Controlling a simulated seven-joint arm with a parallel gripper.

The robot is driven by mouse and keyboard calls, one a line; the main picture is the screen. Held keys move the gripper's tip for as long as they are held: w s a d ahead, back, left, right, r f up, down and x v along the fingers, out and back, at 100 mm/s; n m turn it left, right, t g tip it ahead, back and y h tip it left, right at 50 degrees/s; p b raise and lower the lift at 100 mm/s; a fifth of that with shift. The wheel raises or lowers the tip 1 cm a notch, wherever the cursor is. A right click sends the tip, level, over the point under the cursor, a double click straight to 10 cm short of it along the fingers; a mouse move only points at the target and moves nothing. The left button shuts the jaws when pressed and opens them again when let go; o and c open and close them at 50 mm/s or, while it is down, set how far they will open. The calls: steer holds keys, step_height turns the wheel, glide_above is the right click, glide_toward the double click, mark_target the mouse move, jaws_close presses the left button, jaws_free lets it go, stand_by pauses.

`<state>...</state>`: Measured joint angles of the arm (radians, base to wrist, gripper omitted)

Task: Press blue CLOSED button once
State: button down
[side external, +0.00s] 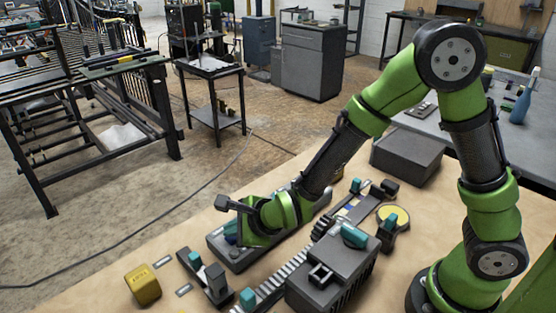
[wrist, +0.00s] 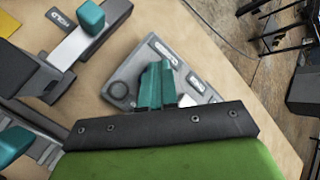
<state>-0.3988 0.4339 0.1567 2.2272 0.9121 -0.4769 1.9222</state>
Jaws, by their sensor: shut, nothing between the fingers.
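A grey control panel (side external: 237,260) lies on the wooden table under my gripper; it also shows in the wrist view (wrist: 128,76) with pale label plates and a round dark feature. My gripper's teal fingers (wrist: 154,86) are shut together with nothing between them, over the panel's middle. In the side view my gripper (side external: 232,231) is low over the panel's near left part. I cannot tell whether the fingertips touch the panel. No blue CLOSED button can be made out; the fingers and hand cover part of the panel.
A dark grey block-shaped machine (side external: 330,274) with a teal part on top stands right of the panel, beside a ribbed track (side external: 287,278). A small teal-topped fixture (side external: 207,277) and a yellow weight (side external: 143,284) stand at the front left. A yellow-topped round part (side external: 393,213) lies farther right.

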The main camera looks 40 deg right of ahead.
steer(key=shift+r, duration=3.35)
